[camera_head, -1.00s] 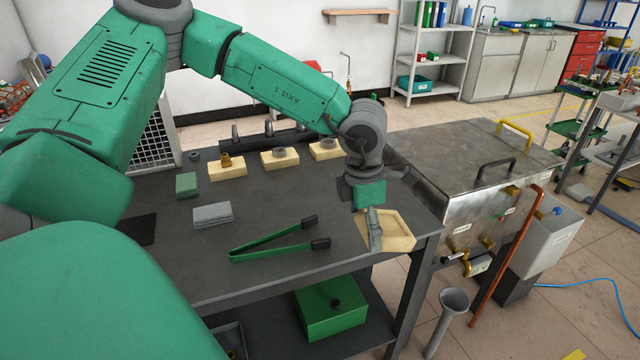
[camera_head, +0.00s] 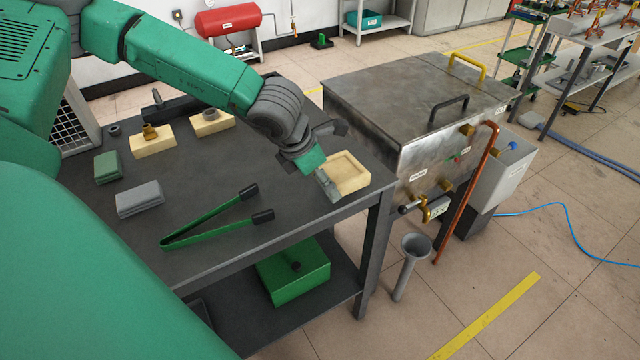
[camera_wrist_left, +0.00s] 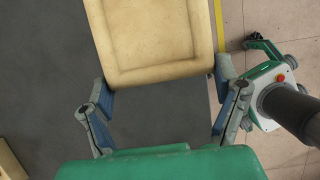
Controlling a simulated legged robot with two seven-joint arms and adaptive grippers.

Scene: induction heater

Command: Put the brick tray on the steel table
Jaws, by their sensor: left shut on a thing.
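The brick tray (camera_head: 348,168) is a shallow, cream-coloured rectangular tray with a raised rim, at the right front corner of the dark grey table (camera_head: 235,165). My left gripper (camera_head: 328,184) is shut on its near end. In the left wrist view, the tray (camera_wrist_left: 152,35) extends away between the two fingers of the gripper (camera_wrist_left: 163,105), one finger along each side. I cannot tell whether the tray touches the tabletop or hangs slightly above it. My right gripper is not in view.
Green tongs (camera_head: 210,222) lie left of the tray. Grey blocks (camera_head: 140,198), a green block (camera_head: 109,167) and cream bricks with fittings (camera_head: 153,144) stand further left. A steel tank (camera_head: 410,95) with handles stands close to the table's right. A green box (camera_head: 293,270) sits on the lower shelf.

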